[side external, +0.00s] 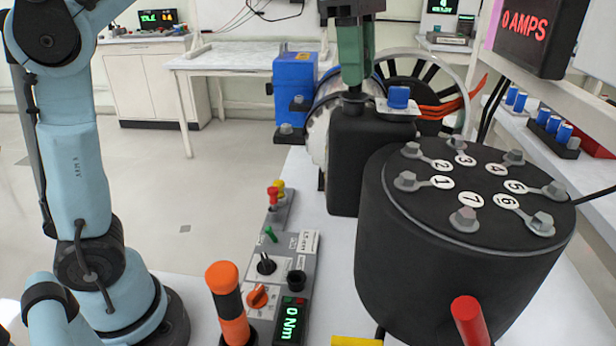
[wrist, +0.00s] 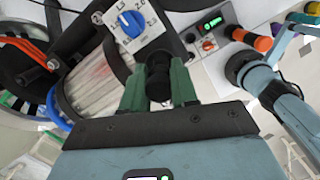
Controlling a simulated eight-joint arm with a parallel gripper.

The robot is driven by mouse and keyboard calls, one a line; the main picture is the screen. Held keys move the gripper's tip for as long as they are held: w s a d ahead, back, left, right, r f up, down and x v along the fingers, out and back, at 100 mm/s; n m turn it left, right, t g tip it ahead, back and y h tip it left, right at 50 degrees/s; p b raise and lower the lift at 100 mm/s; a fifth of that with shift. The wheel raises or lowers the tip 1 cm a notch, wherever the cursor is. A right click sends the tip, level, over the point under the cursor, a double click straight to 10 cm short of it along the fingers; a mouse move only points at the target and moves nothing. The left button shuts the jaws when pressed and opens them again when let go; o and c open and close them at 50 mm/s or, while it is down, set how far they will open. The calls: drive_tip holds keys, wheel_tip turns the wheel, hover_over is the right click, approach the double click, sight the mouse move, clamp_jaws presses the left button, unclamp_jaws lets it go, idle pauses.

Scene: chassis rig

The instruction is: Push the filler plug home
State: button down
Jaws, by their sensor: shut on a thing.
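My gripper (side external: 354,82) points straight down, its green fingers right above the neck (side external: 352,98) of a black tank (side external: 371,160). In the wrist view my gripper (wrist: 158,88) has its two green fingers on either side of a black round piece, which looks like the filler plug (wrist: 158,72). It is shut on this plug. In the side view the fingers hide most or all of the plug. I cannot tell how deep the plug sits in the neck.
A blue dial knob (side external: 399,97) on a white plate stands close to the neck's right. A large black drum (side external: 455,270) with numbered bolts is at the front right. A control panel (side external: 275,255) and an orange-black handle (side external: 230,305) lie at front left. A spoked wheel (side external: 425,85) is behind.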

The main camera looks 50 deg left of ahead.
drive_tip(key=shift+f, duration=0.9)
idle(0.8)
drive_tip(key=c, duration=0.8)
unclamp_jaws()
drive_tip(key=shift+r, duration=0.1)
